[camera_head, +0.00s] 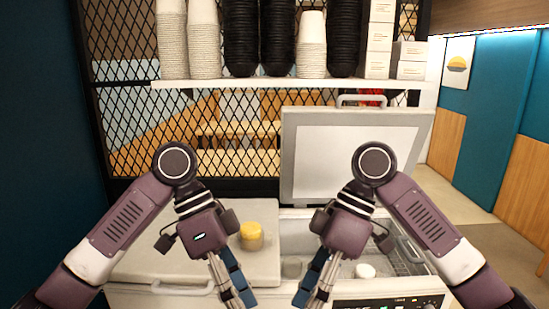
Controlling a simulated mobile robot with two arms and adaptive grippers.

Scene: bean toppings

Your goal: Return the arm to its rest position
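My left gripper (231,284) hangs in the lower middle of the head view, over the front of the counter unit. It points down and holds nothing that I can see. My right gripper (315,282) hangs to the right of it in a mirrored pose, in front of the open bin. It also points down with nothing visible in it. The finger gaps of both grippers are too small and angled to judge.
The right lid (352,160) stands raised behind the open bin. A small white round thing (365,271) sits in the bin. A shelf (290,85) with stacked cups, black bowls and boxes runs across the back, before a black mesh. The left lid (170,262) is mostly clear.

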